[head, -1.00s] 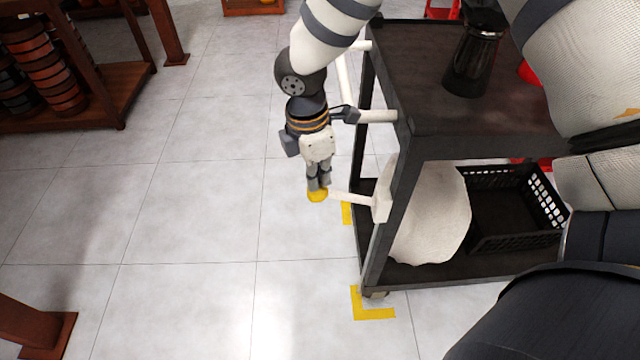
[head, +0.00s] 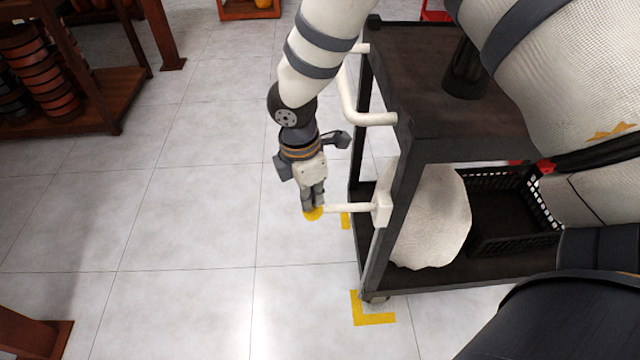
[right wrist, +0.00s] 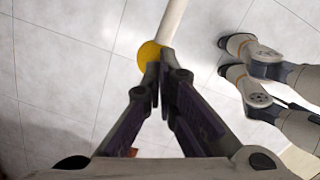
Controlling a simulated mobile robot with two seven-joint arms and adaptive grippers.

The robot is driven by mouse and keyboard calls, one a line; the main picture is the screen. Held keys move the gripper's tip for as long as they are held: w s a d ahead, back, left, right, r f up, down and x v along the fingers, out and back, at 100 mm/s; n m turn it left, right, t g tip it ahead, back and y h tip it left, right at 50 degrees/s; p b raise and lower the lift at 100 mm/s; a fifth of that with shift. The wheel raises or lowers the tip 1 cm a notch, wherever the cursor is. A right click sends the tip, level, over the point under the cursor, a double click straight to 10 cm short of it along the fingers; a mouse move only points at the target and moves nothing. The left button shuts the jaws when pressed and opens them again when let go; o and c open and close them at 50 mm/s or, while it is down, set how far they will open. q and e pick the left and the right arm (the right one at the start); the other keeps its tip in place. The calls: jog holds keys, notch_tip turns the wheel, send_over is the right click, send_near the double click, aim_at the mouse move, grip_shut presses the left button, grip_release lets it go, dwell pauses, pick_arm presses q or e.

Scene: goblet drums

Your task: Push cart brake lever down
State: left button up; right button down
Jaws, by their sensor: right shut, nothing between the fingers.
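The dark cart (head: 415,140) stands at the right in the head view. Its brake lever is a white rod (head: 345,208) with a yellow knob (head: 312,214), reaching left from a white block on the cart's side, roughly level in the picture. My right gripper (head: 313,203) is shut with nothing between its fingers; its fingertips point down at the knob and look in contact with it. In the right wrist view the closed fingertips (right wrist: 161,75) partly cover the yellow knob (right wrist: 147,58), with the rod (right wrist: 173,20) running away beyond. My left gripper is not in view.
A white push handle (head: 372,119) sticks out above the lever. The cart carries a dark pot (head: 462,75), a pale sack (head: 432,220) and a black crate (head: 490,238). A wooden rack (head: 100,100) stands far left. The tiled floor left of the cart is clear.

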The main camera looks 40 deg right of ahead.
jog(key=shift+w+a+r, duration=0.1)
jog(key=shift+a+r, duration=0.1)
jog(key=shift+a, duration=0.3)
jog(key=shift+w+a+r, duration=0.1)
jog(key=shift+a+r, duration=0.05)
jog(key=shift+a, duration=0.3)
jog(key=shift+r, duration=0.1)
notch_tip(320, 180, up, 12)
jog(key=a, duration=0.1)
jog(key=shift+a, duration=0.1)
